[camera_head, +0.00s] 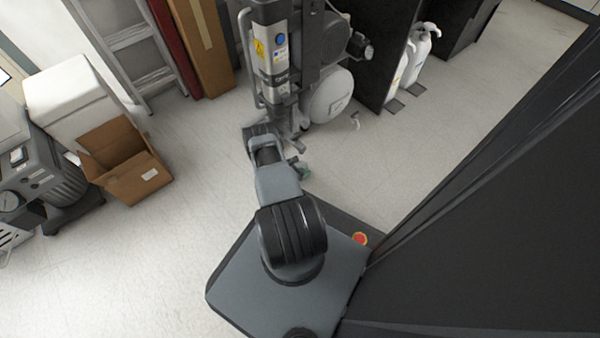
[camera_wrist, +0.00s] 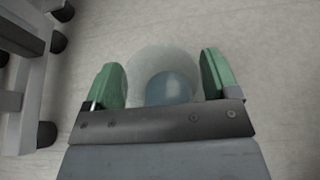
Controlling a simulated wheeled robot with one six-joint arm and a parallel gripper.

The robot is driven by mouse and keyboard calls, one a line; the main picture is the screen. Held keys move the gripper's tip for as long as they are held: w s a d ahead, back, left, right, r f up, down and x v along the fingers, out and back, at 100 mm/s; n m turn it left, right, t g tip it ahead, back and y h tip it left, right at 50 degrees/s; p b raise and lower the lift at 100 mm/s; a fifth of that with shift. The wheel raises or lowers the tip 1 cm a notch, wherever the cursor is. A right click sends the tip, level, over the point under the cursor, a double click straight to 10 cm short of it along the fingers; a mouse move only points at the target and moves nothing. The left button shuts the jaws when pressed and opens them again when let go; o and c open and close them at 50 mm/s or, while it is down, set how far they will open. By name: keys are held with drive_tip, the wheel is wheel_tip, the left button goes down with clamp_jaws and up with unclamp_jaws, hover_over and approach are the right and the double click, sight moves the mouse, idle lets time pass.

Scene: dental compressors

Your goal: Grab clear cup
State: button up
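A clear, round cup (camera_wrist: 148,62) shows between my fingers in the wrist view, pale and see-through against the floor. A bluish round part shows in its middle, partly hidden by the gripper's front plate. My gripper (camera_wrist: 163,78) has two green fingers set wide apart, one on each side of the cup. I cannot tell whether either finger touches it. In the head view my gripper (camera_head: 301,168) is low over the floor, partly hidden behind my arm. The cup cannot be made out there.
A compressor with a rounded tank (camera_head: 330,97) stands just beyond my gripper. An open cardboard box (camera_head: 140,182) is on the floor at left. White bottles (camera_head: 420,45) stand by a dark panel at the back right. Dark wheels (camera_wrist: 47,134) are left in the wrist view.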

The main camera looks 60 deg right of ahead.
drive_tip(key=c, duration=0.6)
drive_tip(key=shift+c, duration=0.2)
